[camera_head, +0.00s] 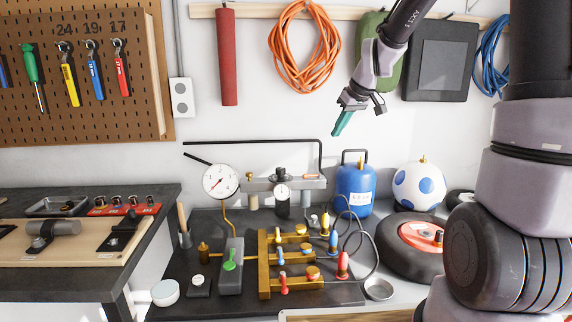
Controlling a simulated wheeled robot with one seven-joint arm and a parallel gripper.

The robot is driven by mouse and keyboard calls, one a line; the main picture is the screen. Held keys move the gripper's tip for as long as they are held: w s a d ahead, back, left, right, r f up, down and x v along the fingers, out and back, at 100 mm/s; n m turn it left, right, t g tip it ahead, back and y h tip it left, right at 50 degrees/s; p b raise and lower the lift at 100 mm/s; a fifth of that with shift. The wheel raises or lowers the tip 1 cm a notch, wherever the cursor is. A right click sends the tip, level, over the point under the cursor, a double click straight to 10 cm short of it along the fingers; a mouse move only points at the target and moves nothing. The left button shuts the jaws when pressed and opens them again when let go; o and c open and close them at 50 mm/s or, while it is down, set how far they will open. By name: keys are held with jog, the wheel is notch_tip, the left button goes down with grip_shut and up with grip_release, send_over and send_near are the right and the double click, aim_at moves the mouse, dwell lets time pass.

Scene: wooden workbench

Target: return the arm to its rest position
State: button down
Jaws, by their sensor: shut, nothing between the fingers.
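My gripper (343,122) is raised in front of the wall in the head view, right of the orange hose coil. Its teal fingers are together, pointing down and to the left, with nothing held between them. It is apart from everything on the bench below. My arm runs up from the gripper and out of the top of the picture. My larger arm links fill the right side and hide part of the bench and wall there.
Below stand a pressure gauge (220,181), a brass manifold (264,262), a blue canister (355,188), a spotted ball (418,186) and a black wheel (400,255). An orange hose (284,72) and a dark panel (440,60) hang behind. A pegboard (140,100) is at left.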

jog(key=s+d+r+m, duration=0.2)
jog(key=s+r+m, duration=0.1)
jog(key=s, duration=0.5)
jog(key=s+d+r+m+t, duration=0.1)
jog(key=s+d+r+m, duration=0.1)
jog(key=s, duration=0.7)
jog(key=s+d+r+m+h, duration=0.1)
jog(key=s+d+r+m, duration=0.2)
jog(key=s, duration=0.6)
jog(key=shift+s+r+m+t, duration=0.15)
jog(key=shift+r+m+t, duration=0.35)
jog(key=shift+m, duration=0.4)
jog(key=shift+r, duration=0.1)
